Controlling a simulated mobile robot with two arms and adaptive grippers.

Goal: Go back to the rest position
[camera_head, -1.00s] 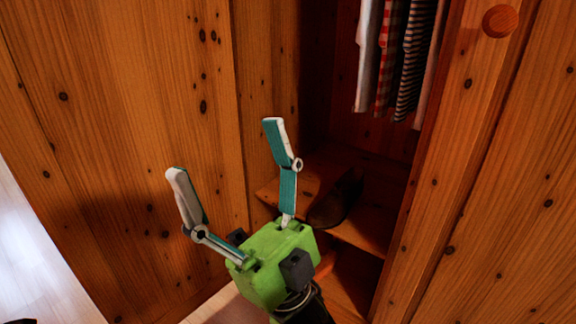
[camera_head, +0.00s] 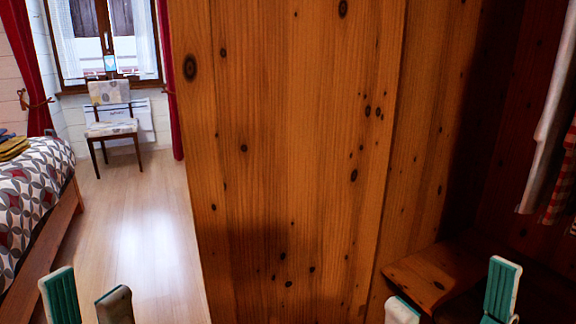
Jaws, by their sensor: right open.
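My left gripper (camera_head: 86,300) shows only its two teal-and-grey fingertips at the bottom left, over the wooden floor. The tips stand apart with floor visible between them, and nothing is seen in them. My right gripper (camera_head: 452,300) shows two teal-and-white fingers at the bottom right, in front of the open wardrobe. Its fingers are spread wide and empty. The palms and arms of both are below the picture.
A wooden wardrobe panel (camera_head: 290,140) fills the middle. Right of it are a shelf (camera_head: 430,272) and hanging clothes (camera_head: 547,140). At left are a bed (camera_head: 30,205), a chair (camera_head: 110,128) by the window and clear floor (camera_head: 145,215).

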